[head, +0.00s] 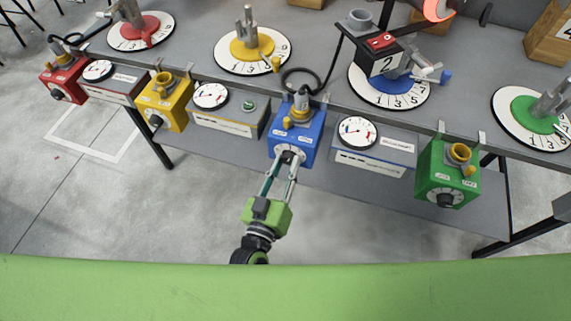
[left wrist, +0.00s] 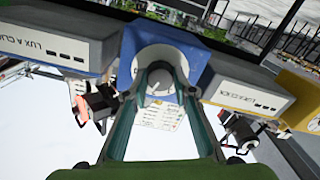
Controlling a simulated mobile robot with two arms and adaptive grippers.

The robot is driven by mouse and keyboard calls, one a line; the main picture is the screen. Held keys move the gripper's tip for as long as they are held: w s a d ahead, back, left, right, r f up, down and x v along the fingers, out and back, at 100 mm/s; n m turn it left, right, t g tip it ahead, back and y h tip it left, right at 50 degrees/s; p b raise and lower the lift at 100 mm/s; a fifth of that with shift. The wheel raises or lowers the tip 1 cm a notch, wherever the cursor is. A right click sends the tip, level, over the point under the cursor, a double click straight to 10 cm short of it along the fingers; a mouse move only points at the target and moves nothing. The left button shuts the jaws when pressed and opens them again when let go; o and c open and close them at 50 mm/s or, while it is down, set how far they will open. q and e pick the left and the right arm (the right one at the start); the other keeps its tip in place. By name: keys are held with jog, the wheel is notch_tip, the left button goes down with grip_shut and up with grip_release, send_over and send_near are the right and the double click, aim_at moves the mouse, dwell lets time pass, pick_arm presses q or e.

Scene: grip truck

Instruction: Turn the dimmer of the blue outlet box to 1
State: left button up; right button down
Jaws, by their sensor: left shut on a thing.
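The blue outlet box (head: 298,131) hangs at the front edge of the table in the middle of the head view. It also shows in the left wrist view (left wrist: 134,42). Its round white dial with the dimmer knob (left wrist: 158,80) is on the front face. My left gripper (head: 289,160) reaches up to this dial, and its fingers are shut on the dimmer knob. The fingers hide part of the knob and dial, so I cannot read the setting. A plug with a black cord sits in the socket on top of the blue box. My right gripper is not in view.
A red box (head: 63,82), a yellow box (head: 166,101) and a green box (head: 447,174) hang along the same edge. Gauge panels (head: 372,150) stand between them. Numbered discs (head: 251,51) lie on the table. Below the left gripper is open floor.

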pick_arm(q)
jog(key=n, duration=0.5)
jog(key=shift+n, duration=0.3)
jog(key=n+b, duration=0.1)
jog(key=n, duration=0.4)
jog(key=shift+n, duration=0.4)
jog(key=shift+c, duration=0.2)
jog(key=o, duration=1.1)
jog(key=v, duration=1.2)
jog(key=shift+r, duration=0.1)
